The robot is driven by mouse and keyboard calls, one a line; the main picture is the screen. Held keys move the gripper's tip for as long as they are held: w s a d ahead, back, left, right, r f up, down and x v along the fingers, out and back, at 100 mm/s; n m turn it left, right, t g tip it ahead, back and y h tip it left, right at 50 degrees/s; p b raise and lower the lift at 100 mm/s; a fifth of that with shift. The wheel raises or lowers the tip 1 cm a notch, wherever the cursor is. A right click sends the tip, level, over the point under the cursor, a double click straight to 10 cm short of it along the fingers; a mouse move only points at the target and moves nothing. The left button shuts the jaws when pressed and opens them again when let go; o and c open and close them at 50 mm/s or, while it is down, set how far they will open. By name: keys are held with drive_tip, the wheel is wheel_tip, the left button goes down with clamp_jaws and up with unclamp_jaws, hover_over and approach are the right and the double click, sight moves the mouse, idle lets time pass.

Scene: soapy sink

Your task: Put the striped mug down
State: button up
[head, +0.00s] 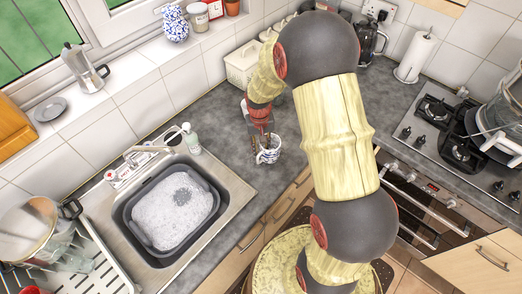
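The striped mug (269,156), white with blue markings, is at the middle of the head view, over the grey worktop right of the sink. My gripper (261,138) comes down from above, and its fingers meet the mug's rim. It looks shut on the mug there, but the fingertips are small and partly hidden. The mug looks roughly upright. I cannot tell whether its base touches the worktop.
The sink (216,188) with a soapy grey basin (146,247) lies left, with a soap bottle (191,140) behind it. A cream container (242,66) stands behind my gripper. The hob (449,125) is right. Bare worktop (225,125) lies left of the mug.

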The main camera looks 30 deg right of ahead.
wheel_tip(320, 180, up, 8)
drive_tip(key=shift+a+r, duration=0.1)
drive_tip(key=shift+r, duration=0.1)
drive_tip(key=s+a+r+n+t, duration=0.1)
drive_tip(key=s+a+r+t, duration=0.15)
drive_tip(key=r, duration=0.75)
drive_tip(key=s+a+r+n+t, duration=0.1)
drive_tip(key=s+a+r, duration=0.3)
drive_tip(key=s+r, duration=0.3)
drive_tip(key=s+a+r+n+t, duration=0.1)
drive_tip(key=s+a+r+t, duration=0.1)
drive_tip(key=s+a+r, duration=0.2)
drive_tip(key=s+r, duration=0.3)
drive_tip(key=s, duration=0.4)
drive_tip(key=shift+s+n, duration=0.25)
drive_tip(key=shift+n, duration=0.15)
drive_tip(key=shift+f, duration=0.1)
